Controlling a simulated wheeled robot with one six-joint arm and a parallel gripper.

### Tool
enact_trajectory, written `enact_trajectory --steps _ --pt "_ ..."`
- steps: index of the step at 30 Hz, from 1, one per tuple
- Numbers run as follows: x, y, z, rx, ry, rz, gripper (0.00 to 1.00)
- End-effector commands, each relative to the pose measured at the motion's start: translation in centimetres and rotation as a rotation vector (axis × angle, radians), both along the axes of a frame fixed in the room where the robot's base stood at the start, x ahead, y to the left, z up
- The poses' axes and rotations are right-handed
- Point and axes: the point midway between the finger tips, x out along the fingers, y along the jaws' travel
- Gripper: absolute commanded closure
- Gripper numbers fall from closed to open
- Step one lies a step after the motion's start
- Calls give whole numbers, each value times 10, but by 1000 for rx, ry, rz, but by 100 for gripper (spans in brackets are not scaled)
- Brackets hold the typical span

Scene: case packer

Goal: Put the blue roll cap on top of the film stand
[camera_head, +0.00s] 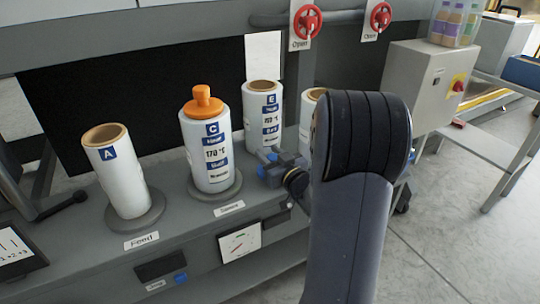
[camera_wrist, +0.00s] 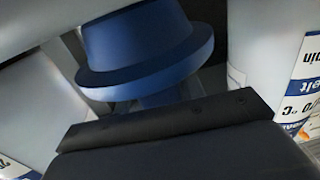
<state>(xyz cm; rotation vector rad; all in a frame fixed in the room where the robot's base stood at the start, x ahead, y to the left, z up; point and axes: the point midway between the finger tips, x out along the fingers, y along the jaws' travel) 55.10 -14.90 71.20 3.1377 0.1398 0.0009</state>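The blue roll cap (camera_wrist: 145,45) fills the upper middle of the wrist view, with a wide rim and a narrower part below that runs behind a dark bar of my gripper. My gripper (camera_head: 277,167) is low between the rolls in the head view, just right of roll C. Both fingertips are not clearly shown, so I cannot tell whether they close on the cap. In the head view I cannot make out the cap for certain. Roll C (camera_head: 205,155) carries an orange cap (camera_head: 203,103). I cannot tell for certain which position is the film stand.
Roll A (camera_head: 117,175) stands uncapped on a grey disc at left. Roll E (camera_head: 262,120) stands uncapped behind my gripper, and another uncapped roll (camera_head: 309,108) is partly hidden by my arm. Red valves (camera_head: 307,21) hang above. A grey control box (camera_head: 417,85) stands at right.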

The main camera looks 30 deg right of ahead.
Motion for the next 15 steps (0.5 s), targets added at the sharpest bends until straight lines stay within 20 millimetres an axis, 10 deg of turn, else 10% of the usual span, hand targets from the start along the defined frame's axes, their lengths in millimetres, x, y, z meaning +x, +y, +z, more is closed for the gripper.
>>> enact_trajectory --steps 15 --pt "0 0 3 0 0 0 45"
